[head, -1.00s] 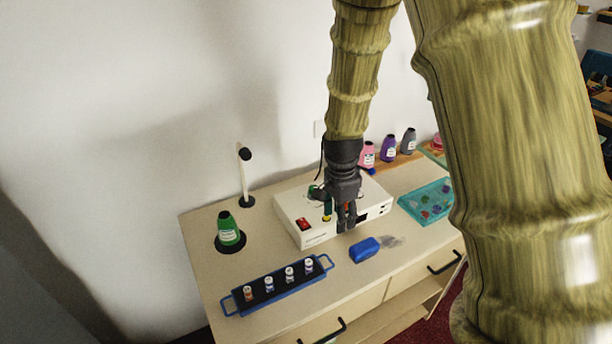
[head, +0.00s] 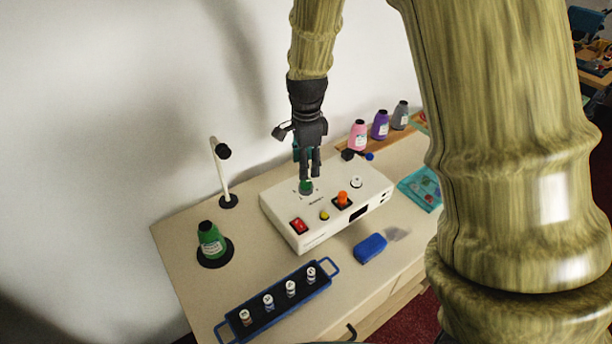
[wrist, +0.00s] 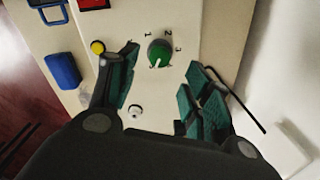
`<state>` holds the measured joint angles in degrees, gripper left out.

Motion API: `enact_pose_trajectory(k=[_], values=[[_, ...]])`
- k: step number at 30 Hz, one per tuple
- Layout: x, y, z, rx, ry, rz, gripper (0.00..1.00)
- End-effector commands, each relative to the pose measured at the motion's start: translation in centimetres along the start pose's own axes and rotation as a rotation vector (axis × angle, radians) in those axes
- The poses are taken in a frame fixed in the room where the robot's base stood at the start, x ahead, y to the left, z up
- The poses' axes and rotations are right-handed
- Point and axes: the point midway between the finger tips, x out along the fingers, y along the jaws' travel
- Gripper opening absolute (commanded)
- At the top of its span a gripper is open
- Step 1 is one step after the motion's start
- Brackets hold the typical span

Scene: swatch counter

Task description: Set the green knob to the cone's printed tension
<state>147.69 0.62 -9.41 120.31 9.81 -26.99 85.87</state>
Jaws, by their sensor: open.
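The green knob (head: 305,187) stands on top of the white box (head: 283,224) at its back left in the head view. In the wrist view the green knob (wrist: 159,53) has a white pointer mark and printed numbers 1, 2 and 3 around it. My gripper (head: 309,174) is just above the knob, fingers down. In the wrist view my gripper (wrist: 160,85) is open and empty, its fingers on either side of the knob's line. The green cone (head: 211,241) stands on a black disc at left; its label is too small to read.
The box also carries a red switch (head: 298,226), a yellow button (head: 324,215), an orange knob (head: 342,198) and a white knob (head: 356,181). A blue rack (head: 328,266) of small spools, a blue block (head: 370,248) and a white post (head: 221,172) stand nearby.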

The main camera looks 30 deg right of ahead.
Motion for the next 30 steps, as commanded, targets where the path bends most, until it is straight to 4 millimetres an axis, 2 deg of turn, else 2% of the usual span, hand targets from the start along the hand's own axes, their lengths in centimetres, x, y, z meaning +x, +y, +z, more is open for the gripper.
enact_pose_trajectory(k=[9, 15, 29, 30], values=[[3.9, 0.1, -0.2, 0.003, 0.000, 0.002, 0.49], [5.5, 0.1, -0.2, 0.002, 0.001, 0.001, 0.49], [6.4, 0.0, -0.2, 0.002, 0.000, -0.001, 0.49], [6.4, 0.0, -0.2, 0.002, 0.001, -0.001, 0.46]])
